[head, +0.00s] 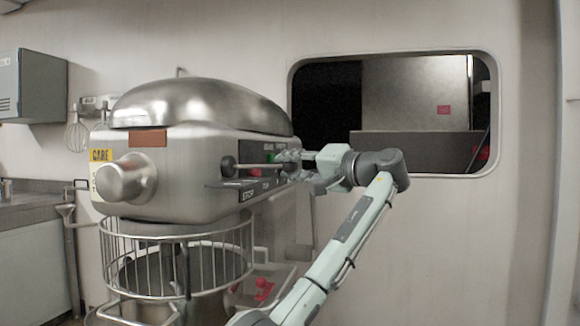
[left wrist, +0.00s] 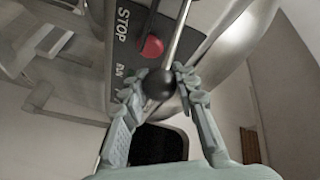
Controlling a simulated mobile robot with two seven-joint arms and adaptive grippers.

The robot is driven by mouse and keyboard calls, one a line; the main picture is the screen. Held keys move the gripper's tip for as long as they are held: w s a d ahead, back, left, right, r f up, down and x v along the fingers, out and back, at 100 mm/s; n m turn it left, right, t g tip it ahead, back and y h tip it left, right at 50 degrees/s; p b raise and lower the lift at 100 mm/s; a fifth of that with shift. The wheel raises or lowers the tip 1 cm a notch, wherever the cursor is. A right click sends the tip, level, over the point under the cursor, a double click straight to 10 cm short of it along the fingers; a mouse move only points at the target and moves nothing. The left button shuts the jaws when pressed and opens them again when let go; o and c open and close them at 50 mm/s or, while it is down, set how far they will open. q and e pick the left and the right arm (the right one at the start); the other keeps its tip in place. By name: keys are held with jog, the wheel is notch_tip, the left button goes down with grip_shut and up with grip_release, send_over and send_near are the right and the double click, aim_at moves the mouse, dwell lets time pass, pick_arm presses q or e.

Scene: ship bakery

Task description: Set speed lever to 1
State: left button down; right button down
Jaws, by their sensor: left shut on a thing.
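The mixer (head: 205,150) is a big grey metal machine with a domed top and a control panel on its side. The speed lever (head: 258,165) is a thin metal rod that runs along the panel from a dark round part towards my left gripper (head: 292,160). In the left wrist view the lever ends in a black ball knob (left wrist: 160,85). My left gripper (left wrist: 162,86) is shut on this knob, one finger at each side. The speed marks by the lever are too small or hidden to read. My right gripper is not in view.
A red button (left wrist: 152,47) and a STOP label sit close to the lever. A green button (head: 271,157) is on the panel. A wire guard (head: 175,262) hangs below the mixer head. A wall opening (head: 420,110) lies behind my arm.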

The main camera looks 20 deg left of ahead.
pick_arm(q)
jog(key=shift+r, duration=0.1)
jog(key=c, duration=1.1)
grip_release()
jog(key=shift+w, duration=0.1)
jog(key=shift+c, duration=0.2)
jog(key=shift+d, duration=0.1)
jog(key=v, duration=1.2)
